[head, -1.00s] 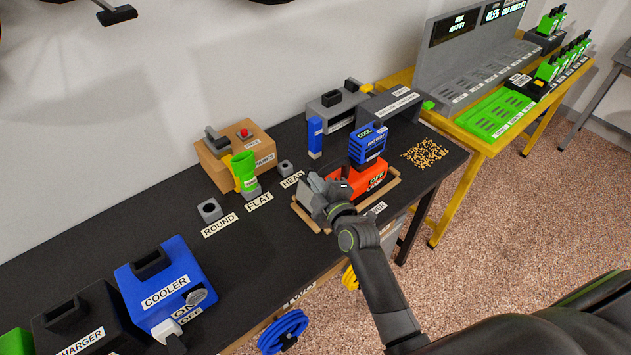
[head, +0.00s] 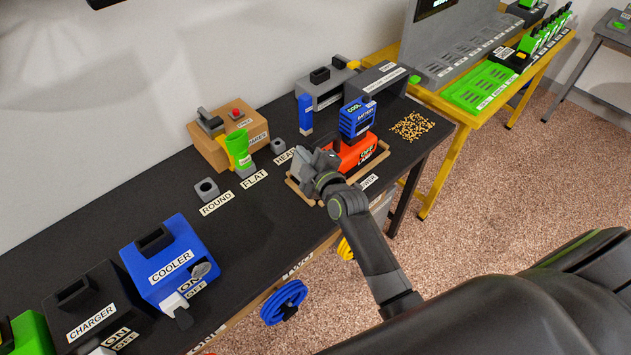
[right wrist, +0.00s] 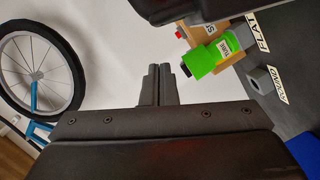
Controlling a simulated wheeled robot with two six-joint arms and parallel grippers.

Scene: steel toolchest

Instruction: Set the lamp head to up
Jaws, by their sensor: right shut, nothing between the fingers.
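The lamp has an orange-red body (head: 352,155) with a blue battery pack (head: 356,118) on top. It lies in a shallow wooden tray (head: 374,170) on the dark bench, and a label on it reads OFF. A grey block, which looks like the lamp head (head: 300,172), is at its left end, partly hidden by my gripper. My right gripper (head: 318,162) is at that end, close to the head; I cannot tell whether they touch. In the right wrist view my right gripper (right wrist: 158,84) has its fingers together with nothing between. My left gripper is not in view.
A green tube (head: 238,148) stands by a cardboard-coloured box (head: 215,150). A blue cooler box (head: 170,255) and a black charger (head: 90,305) are at the front left. Loose yellowish pellets (head: 412,127) lie right of the lamp.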

